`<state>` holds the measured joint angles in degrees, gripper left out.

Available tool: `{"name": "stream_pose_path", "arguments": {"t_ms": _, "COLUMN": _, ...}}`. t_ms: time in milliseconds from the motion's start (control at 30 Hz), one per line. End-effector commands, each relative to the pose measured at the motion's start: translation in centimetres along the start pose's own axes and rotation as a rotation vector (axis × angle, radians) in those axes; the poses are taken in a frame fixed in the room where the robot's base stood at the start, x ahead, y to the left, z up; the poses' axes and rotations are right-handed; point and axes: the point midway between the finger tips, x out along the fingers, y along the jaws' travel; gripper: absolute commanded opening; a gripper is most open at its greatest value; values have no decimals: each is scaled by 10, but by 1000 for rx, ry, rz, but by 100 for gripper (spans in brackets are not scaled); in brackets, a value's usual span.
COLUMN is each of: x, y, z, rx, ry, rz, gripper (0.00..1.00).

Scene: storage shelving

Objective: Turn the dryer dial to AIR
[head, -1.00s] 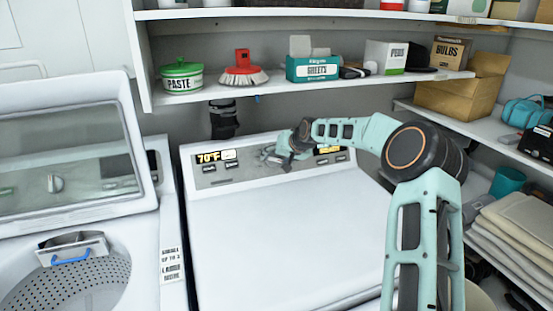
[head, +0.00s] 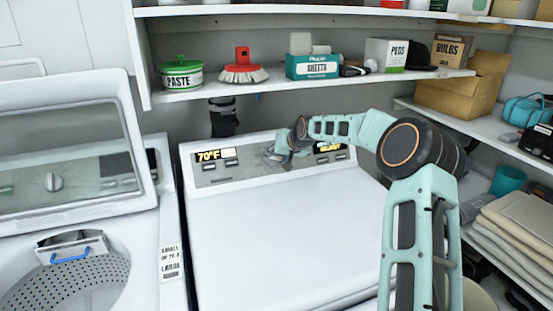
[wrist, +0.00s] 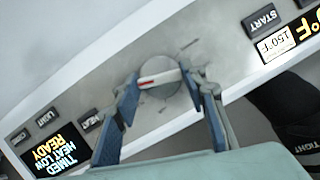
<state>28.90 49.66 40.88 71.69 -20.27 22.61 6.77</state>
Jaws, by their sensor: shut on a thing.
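The dryer dial (wrist: 154,72) is a round grey knob with a raised grip bar and a red mark, on the silver control panel (wrist: 222,40) in the wrist view. My gripper (wrist: 162,80) has one finger on each side of the bar and is shut on it. The small lettering around the dial is too blurred to read. In the head view, my gripper (head: 277,158) is at the middle of the dryer's panel and hides the dial. A display (wrist: 55,150) reads TIMED, HEAT LOW, READY.
Panel buttons such as START (wrist: 262,20) lie to either side of the dial. The white dryer top (head: 275,225) is clear. A shelf (head: 300,86) with boxes, a paste tub and a brush hangs above. An open washer (head: 75,200) stands left.

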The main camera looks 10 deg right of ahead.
Motion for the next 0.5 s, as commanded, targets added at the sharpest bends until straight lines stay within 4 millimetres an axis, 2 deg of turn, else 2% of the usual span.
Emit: {"name": "stream_pose_path", "arguments": {"t_ms": 500, "x": 3, "y": -4, "z": 3, "rx": -425, "ry": 1, "rz": 139, "gripper": 15}}
